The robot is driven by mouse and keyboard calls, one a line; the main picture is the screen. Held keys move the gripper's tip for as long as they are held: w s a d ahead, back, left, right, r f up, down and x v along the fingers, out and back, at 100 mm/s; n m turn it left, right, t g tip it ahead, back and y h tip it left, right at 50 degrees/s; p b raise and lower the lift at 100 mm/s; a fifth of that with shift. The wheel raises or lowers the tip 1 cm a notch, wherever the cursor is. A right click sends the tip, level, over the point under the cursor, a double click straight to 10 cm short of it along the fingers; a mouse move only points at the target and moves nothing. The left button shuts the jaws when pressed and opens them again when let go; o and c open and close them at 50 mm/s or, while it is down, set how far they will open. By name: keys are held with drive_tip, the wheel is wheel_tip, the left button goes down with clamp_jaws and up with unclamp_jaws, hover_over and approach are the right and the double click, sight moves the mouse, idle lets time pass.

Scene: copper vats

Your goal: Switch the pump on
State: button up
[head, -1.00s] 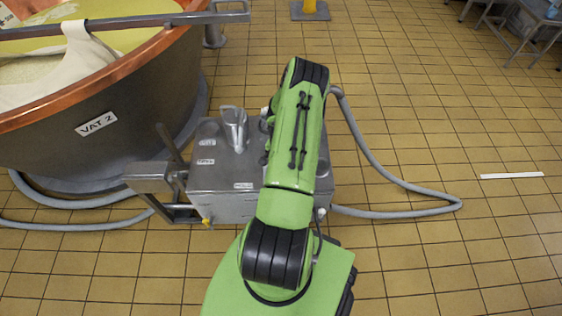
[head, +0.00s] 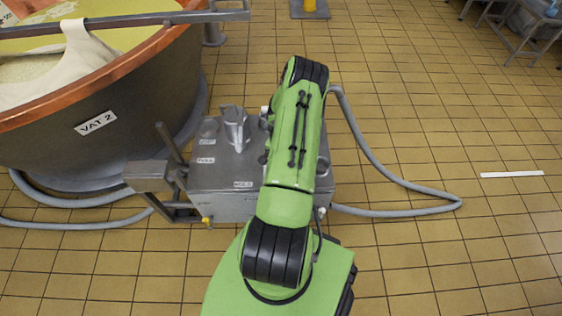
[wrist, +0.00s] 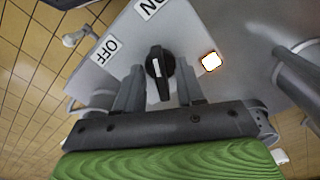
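The pump (head: 228,178) is a grey metal box on the floor beside the copper-rimmed vat, partly covered by my green arm in the head view. In the wrist view its panel carries a black rotary knob (wrist: 158,65) with a white mark. An OFF label (wrist: 106,50) lies up and left of the knob, and an ON label (wrist: 153,7) lies above it, cut by the frame edge. A small square lamp (wrist: 211,61) right of the knob glows. My gripper (wrist: 159,78) is open, one finger on each side of the knob, apparently with gaps. The head view hides it.
The vat (head: 120,100) stands left of the pump. A grey hose (head: 372,150) loops over the tiles on the right, and more hose lies at left. A metal pipe (wrist: 297,72) rises at the right of the panel. The right floor is mostly clear.

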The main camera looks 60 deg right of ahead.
wheel_tip(320, 180, up, 16)
drive_tip(key=p, duration=0.4)
drive_tip(key=shift+f, duration=0.2)
